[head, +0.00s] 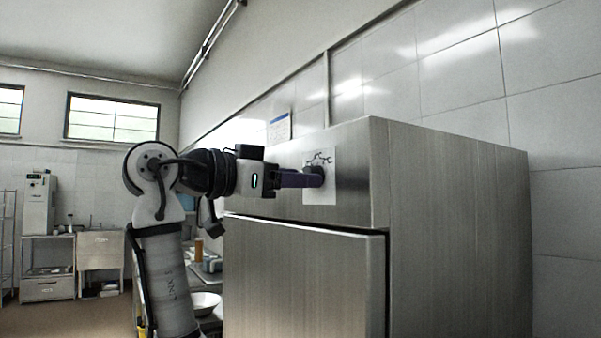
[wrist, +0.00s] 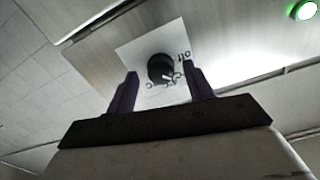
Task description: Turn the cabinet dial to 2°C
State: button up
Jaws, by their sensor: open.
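The cabinet (head: 300,270) is a tall brushed-steel unit with a door below an upper front panel. A white label plate (head: 321,190) sits on that panel. The round black dial (wrist: 160,68) is on the plate, which has printed markings, partly legible, in the wrist view. My gripper (head: 318,178) reaches the plate from the left at the dial's height. In the wrist view my gripper (wrist: 160,88) is open, with one dark finger on each side of the dial. Whether the fingers touch the dial cannot be told. In the head view the fingers partly cover the dial.
A tiled wall stands behind the cabinet. A bowl (head: 205,302) and a counter with small items are left of the cabinet, behind my arm. A blue-and-white sign (head: 279,129) hangs on the wall. Open floor lies at the far left.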

jog(key=shift+w+d, duration=0.35)
jog(key=shift+d, duration=0.3)
jog(key=c, duration=1)
jog(key=shift+o, duration=0.2)
jog(key=shift+m+p, duration=0.3)
jog(key=shift+m, duration=0.1)
jog(key=shift+w+a+r+m+p, duration=0.1)
jog(key=shift+m+p, duration=1.35)
jog(key=shift+m, duration=2.85)
jog(key=shift+r+m+p, duration=0.1)
jog(key=shift+m+p, duration=1.3)
jog(key=shift+m, duration=2.9)
